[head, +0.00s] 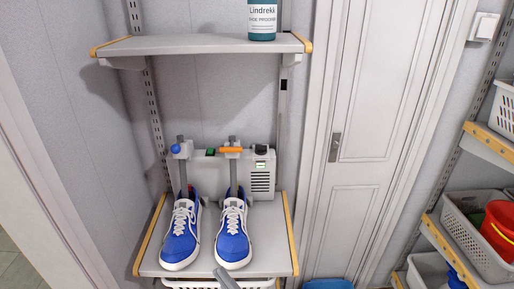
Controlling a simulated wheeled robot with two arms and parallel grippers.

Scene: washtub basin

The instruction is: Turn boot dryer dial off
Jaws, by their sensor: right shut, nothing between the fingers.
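The boot dryer (204,164) is a light grey box at the back of the lower shelf, with dark vent slots at its right end. A small black dial (261,149) sits on its top right; its setting is too small to read. A green switch (211,151), a blue ball knob (176,148) and an orange bar (231,150) also show on it. A blue shoe (180,240) and another blue shoe (233,240) stand before its tubes. My right gripper (226,275) shows as a grey piece at the bottom edge, shut and empty, well below the dial. My left gripper is out of view.
An upper shelf (200,45) with a teal bottle (262,20) overhangs the dryer. A white door (385,150) stands to the right. Shelves with baskets (470,222) and a red bucket (500,230) are at far right. Space between the shelves is open.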

